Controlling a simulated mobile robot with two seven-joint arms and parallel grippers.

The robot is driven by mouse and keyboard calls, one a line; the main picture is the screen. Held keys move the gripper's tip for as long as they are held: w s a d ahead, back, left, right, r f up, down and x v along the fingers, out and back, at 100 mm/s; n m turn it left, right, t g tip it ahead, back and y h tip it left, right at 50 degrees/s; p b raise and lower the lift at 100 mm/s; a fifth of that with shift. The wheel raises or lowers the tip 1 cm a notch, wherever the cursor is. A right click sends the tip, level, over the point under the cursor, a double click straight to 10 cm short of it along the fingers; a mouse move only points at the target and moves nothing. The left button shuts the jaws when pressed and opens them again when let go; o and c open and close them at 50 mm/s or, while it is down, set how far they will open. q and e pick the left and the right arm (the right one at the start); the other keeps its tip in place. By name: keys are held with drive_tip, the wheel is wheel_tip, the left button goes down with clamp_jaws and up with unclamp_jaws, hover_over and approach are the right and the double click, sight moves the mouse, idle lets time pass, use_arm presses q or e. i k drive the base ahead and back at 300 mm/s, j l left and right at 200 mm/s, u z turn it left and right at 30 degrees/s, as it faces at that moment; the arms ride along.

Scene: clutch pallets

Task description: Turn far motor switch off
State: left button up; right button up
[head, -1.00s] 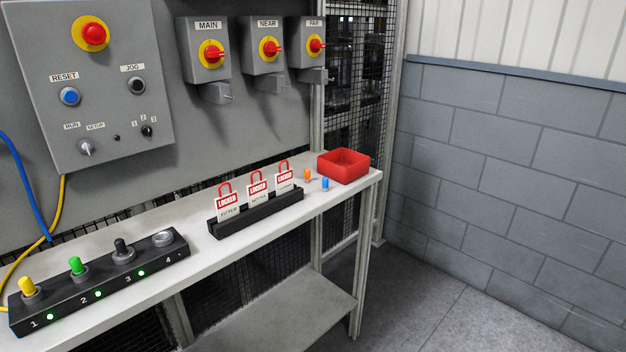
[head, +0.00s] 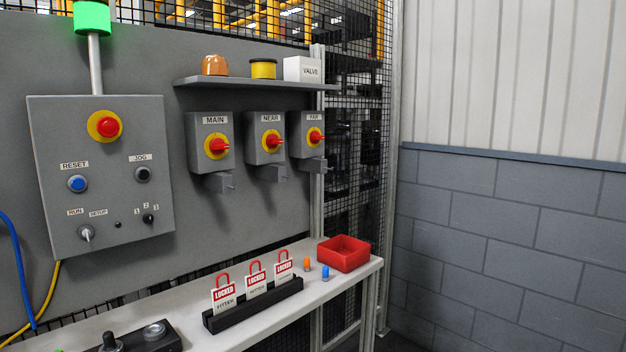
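The far motor switch (head: 315,137) is a red rotary handle on a yellow disc, on a grey box labelled FAR (head: 300,148). It is the rightmost of three such boxes on the grey panel. The near switch (head: 270,140) and the main switch (head: 217,146) sit to its left. All three red handles look turned roughly sideways; the exact setting is too small to read. A grey hasp-like block hangs under each box. Neither of my grippers shows in the head view.
A control box (head: 103,180) hangs at left, under a lit green lamp (head: 92,18). A shelf (head: 255,82) above the switches holds lids and a VALVE box (head: 303,69). On the bench below are a padlock rack (head: 255,303), small orange and blue pegs, and a red bin (head: 343,253).

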sight(315, 137)
drive_tip(key=i+l, duration=0.2)
drive_tip(key=l, duration=0.15)
drive_tip(key=i+l, duration=0.25)
drive_tip(key=l, duration=0.15)
drive_tip(key=i+l, duration=0.2)
drive_tip(key=l, duration=0.2)
drive_tip(key=i+l+z, duration=0.1)
drive_tip(key=l, duration=0.25)
drive_tip(key=i, duration=0.1)
